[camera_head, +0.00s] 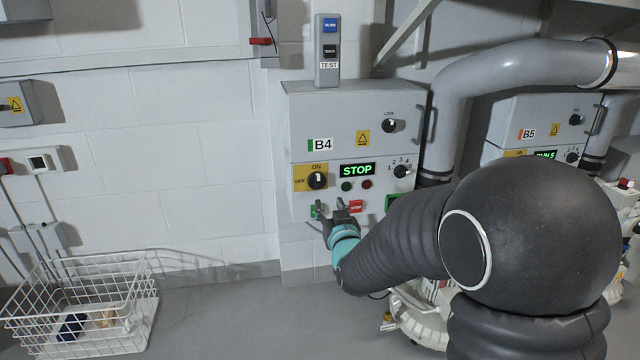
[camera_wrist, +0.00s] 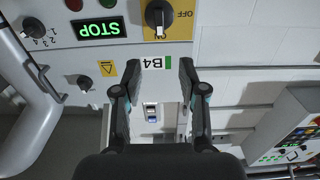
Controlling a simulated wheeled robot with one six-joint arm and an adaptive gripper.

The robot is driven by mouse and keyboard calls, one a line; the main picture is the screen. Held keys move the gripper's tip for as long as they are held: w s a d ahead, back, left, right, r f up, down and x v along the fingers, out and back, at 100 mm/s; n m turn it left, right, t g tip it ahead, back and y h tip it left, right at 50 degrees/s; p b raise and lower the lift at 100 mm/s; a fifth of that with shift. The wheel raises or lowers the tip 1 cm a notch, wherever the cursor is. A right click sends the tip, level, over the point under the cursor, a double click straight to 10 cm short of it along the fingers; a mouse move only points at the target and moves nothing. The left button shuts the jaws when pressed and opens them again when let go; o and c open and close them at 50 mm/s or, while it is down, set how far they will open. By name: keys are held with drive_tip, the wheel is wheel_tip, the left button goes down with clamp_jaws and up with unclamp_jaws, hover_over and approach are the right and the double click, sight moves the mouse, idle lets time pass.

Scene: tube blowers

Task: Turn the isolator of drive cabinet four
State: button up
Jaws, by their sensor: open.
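Drive cabinet B4 (camera_head: 335,104) is a grey box on the wall. Its isolator (camera_head: 317,181) is a black rotary knob on a yellow plate marked ON at the top and OFF at the left. In the wrist view, which is upside down, the isolator (camera_wrist: 158,14) lies at the top edge, and its handle looks lined up with ON. A green STOP display (camera_head: 357,170) is lit beside it. My gripper (camera_head: 329,206) is open and empty, in front of the cabinet's lower part, just below the isolator. Its open fingers (camera_wrist: 152,82) show below the knob in the wrist view.
Selector knobs (camera_head: 401,171), small buttons and a red label (camera_head: 355,206) are close by on the panel. A TEST button box (camera_head: 328,50) stands above. A grey pipe (camera_head: 440,120) and cabinet B5 (camera_head: 505,125) are at right. A wire basket (camera_head: 80,305) stands at lower left.

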sight(318, 179)
drive_tip(key=p+x, duration=0.1)
drive_tip(key=x, duration=1.2)
drive_tip(key=shift+w, duration=0.25)
clamp_jaws()
